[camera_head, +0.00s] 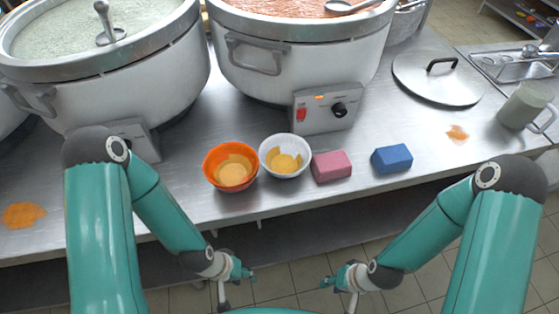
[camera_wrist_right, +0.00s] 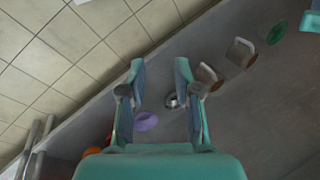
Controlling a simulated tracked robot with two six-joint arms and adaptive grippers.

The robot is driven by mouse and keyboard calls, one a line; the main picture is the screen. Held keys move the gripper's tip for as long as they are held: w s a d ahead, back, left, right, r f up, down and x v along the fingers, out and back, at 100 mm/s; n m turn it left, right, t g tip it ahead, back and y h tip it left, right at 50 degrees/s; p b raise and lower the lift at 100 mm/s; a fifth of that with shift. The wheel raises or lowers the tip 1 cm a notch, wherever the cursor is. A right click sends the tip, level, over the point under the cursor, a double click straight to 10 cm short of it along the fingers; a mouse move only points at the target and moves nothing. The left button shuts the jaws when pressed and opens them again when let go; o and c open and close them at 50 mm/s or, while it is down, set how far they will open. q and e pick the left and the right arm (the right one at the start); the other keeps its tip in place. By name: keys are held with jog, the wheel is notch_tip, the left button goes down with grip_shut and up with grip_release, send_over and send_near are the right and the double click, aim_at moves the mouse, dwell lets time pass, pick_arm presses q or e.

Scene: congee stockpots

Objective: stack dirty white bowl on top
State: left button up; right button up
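A white bowl (camera_head: 286,145) with yellow-brown residue inside stands upright on the steel counter (camera_head: 220,115). Just left of it, close beside it, is an orange bowl (camera_head: 212,160) with similar residue. My left gripper (camera_head: 244,270) hangs in front of and below the counter edge, away from both bowls; its finger opening is too small to judge. My right gripper (camera_head: 332,280) is also low in front of the counter. In the right wrist view its fingers (camera_wrist_right: 158,75) are spread apart with nothing between them.
A pink sponge (camera_head: 331,167) and a blue sponge (camera_head: 392,158) lie right of the bowls. Two large stockpots (camera_head: 300,70) stand behind. A lid (camera_head: 420,85), a grey mug (camera_head: 524,105) and a food stain (camera_head: 457,134) are at the right. Another stain (camera_head: 22,215) is at the left.

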jog(key=w+a+r+m+h+b, duration=0.1)
jog(key=w+a+r+m+b, duration=0.1)
jog(key=w+r+m, duration=0.85)
jog(key=w+a+r+n+t+b, duration=0.1)
jog(key=w+a+r+t, duration=0.1)
jog(key=r, duration=1.3)
jog(key=w+a+r+n+t+b, duration=0.1)
jog(key=w+a+r+t, duration=0.15)
jog(key=r, duration=1.15)
jog(key=shift+g, duration=0.35)
jog(key=shift+s+a+x, duration=0.1)
jog(key=shift+s+x, duration=0.05)
jog(key=shift+x, duration=2.55)
jog(key=shift+s+a+x, duration=0.15)
jog(key=shift+x, duration=2.55)
jog(key=shift+s+a+x, duration=0.1)
jog(key=shift+s+x, duration=0.05)
jog(key=shift+x, duration=2.55)
grip_shut()
